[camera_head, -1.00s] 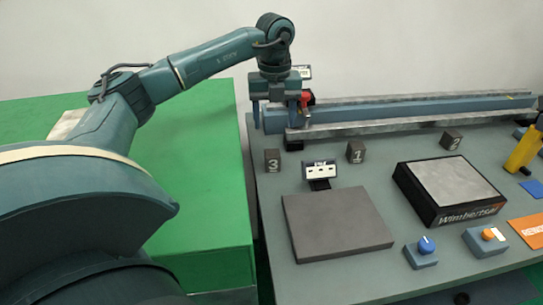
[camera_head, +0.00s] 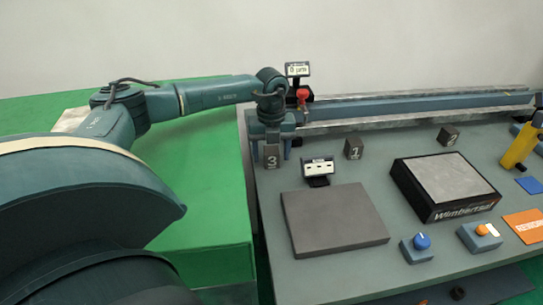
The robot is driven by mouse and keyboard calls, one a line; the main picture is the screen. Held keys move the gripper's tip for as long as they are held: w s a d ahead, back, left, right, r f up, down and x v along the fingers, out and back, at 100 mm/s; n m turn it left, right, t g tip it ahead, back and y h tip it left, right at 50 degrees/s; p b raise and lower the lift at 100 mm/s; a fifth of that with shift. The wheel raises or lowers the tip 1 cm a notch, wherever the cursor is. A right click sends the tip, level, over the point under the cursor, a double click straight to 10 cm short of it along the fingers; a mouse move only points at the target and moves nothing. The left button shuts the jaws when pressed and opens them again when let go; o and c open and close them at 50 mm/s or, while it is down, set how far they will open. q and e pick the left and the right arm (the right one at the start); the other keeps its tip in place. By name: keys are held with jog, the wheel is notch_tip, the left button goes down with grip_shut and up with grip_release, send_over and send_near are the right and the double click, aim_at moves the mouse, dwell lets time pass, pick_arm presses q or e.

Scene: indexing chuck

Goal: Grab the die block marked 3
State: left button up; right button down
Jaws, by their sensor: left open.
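The die block marked 3 (camera_head: 272,161) is a small dark grey block at the left edge of the grey table, upright with its white number facing me. My left gripper (camera_head: 271,150) is open and low over this block, its fingers on either side of it. The gripper body hides the block's top, and I cannot tell if the fingers touch it. The block marked 1 (camera_head: 354,149) and the block marked 2 (camera_head: 449,136) stand farther right. My right gripper is not in view.
A small sign (camera_head: 318,170) stands just right of block 3. A flat grey plate (camera_head: 335,222) lies in front. A blue rail (camera_head: 400,112) runs along the back, with a red knob (camera_head: 302,94) and a display (camera_head: 298,69) behind the gripper. The green surface (camera_head: 205,180) at left is clear.

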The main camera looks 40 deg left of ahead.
pick_arm(q)
jog(key=shift+c, duration=0.5)
jog(key=shift+r, duration=0.1)
grip_shut()
